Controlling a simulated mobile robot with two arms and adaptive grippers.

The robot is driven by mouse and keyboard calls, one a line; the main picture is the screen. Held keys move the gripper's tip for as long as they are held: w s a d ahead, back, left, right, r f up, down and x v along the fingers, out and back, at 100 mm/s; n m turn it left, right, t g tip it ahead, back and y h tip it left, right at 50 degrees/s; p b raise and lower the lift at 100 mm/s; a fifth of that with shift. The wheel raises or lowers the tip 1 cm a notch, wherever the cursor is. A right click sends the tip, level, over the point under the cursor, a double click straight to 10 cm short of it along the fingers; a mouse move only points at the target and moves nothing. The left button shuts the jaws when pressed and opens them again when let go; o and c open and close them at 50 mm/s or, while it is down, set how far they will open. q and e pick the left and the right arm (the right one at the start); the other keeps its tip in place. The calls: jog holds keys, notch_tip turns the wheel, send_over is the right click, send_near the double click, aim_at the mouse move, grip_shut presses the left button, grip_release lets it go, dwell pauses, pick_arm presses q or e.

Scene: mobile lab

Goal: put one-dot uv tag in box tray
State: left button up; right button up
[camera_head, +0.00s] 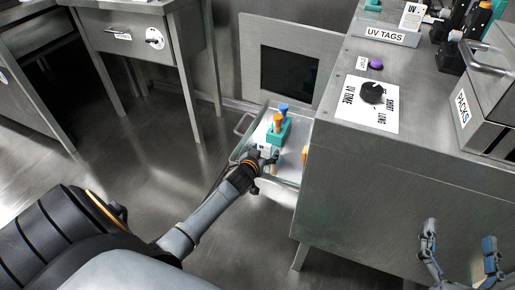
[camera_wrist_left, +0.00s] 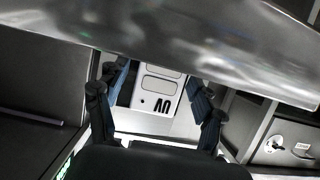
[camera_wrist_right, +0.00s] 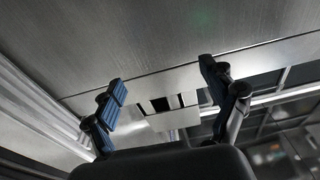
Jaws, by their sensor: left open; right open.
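The tray (camera_head: 292,168) is a pulled-out metal tray at the left side of the metal cabinet. A teal rack (camera_head: 278,134) with orange-topped and blue-topped items stands in it. My left gripper (camera_head: 266,157) is open at the near edge of the tray; I cannot tell whether it touches. Its spread fingers (camera_wrist_left: 158,105) show in the left wrist view. A white UV card (camera_head: 412,15) stands at the holder labelled UV TAGS (camera_head: 390,34); its dots are too small to read. My right gripper (camera_head: 460,255) is open and empty in front of the cabinet.
The cabinet top (camera_head: 425,90) has a UV TIME dial (camera_head: 374,93) and a purple button (camera_head: 376,64). A box labelled PACKS (camera_head: 487,92) stands at the right. An open door with a dark window (camera_head: 288,75) is behind the tray. Floor is clear at the left.

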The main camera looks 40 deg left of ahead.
aim_at(264, 151)
pick_arm(q)
jog(key=p+v, duration=0.2)
jog(key=v, duration=0.4)
jog(key=s+d+r+m+g+h+p, duration=0.1)
jog(key=s+d+r, duration=0.3)
jog(key=s+d, duration=0.5)
jog(key=s+d+r+m+g+h+p, duration=0.1)
jog(key=s+d+r+m+g+h, duration=0.2)
jog(key=s+d, duration=0.7)
notch_tip(264, 151, up, 2)
jog(key=shift+s+r+m+g, duration=0.2)
jog(key=shift+s+m+g, duration=0.35)
jog(key=shift+s, duration=0.35)
pick_arm(e)
jog(key=s+d+f+g+h, duration=0.1)
jog(key=s+d+f+g, duration=0.1)
jog(key=s+f+g, duration=0.2)
jog(key=s+d+f+g+h, duration=0.2)
jog(key=s+f+g, duration=0.2)
jog(key=f, duration=0.7)
jog(key=g, duration=0.2)
jog(key=shift+s+d+f+m+g, duration=0.2)
jog(key=shift+s+d+m+g, duration=0.1)
jog(key=shift+s+g, duration=0.1)
pick_arm(q)
jog(key=shift+a, duration=0.1)
